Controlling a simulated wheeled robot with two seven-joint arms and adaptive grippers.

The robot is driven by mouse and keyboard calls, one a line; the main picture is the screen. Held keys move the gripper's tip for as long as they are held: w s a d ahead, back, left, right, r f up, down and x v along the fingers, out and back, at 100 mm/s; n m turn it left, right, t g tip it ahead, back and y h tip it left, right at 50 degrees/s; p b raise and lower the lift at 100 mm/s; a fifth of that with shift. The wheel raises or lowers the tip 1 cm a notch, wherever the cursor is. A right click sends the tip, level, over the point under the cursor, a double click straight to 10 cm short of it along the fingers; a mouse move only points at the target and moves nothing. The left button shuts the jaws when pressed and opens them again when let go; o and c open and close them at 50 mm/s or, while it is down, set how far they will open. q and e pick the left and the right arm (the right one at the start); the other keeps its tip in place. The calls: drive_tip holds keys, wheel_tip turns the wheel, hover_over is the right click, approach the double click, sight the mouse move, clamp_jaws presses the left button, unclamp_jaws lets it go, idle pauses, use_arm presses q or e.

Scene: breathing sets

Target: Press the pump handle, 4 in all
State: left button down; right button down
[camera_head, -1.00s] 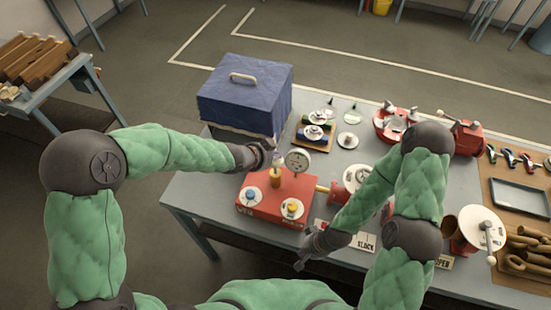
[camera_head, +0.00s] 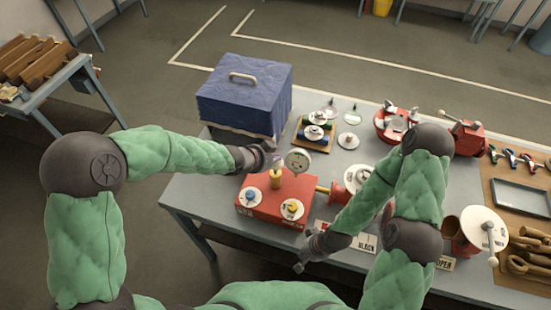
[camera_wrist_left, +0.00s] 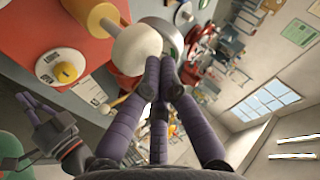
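The red pump box (camera_head: 290,208) stands on the table, with a yellow cylinder (camera_head: 276,178) on top. In the left wrist view its handle ends in a round white knob (camera_wrist_left: 137,48), close to the yellow cylinder (camera_wrist_left: 102,18). My left gripper (camera_head: 272,155) is at the handle top and hides most of it in the head view. In the left wrist view its fingers (camera_wrist_left: 160,72) are drawn together, tips against the knob's side, not around it. My right gripper (camera_head: 302,262) hangs empty by the front table edge.
A round gauge (camera_head: 298,160) stands close beside the handle. Blue (camera_head: 250,196) and yellow (camera_head: 292,209) knobs sit on the box front. A blue covered case (camera_head: 245,95) is behind my left gripper. Word cards (camera_head: 364,243) lie near my right forearm.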

use_arm(q)
drive_tip(key=shift+s+f+b, duration=0.1)
drive_tip(key=shift+f+b, duration=1.1)
drive_tip(key=shift+f, duration=0.2)
idle(1.0)
drive_tip(key=shift+r, duration=0.1)
idle(0.3)
drive_tip(key=shift+r+p, duration=2.3)
drive_tip(key=shift+r, duration=0.2)
wheel_tip(320, 180, up, 5)
drive_tip(key=p, duration=0.4)
drive_tip(key=shift+p, duration=0.3)
idle(0.6)
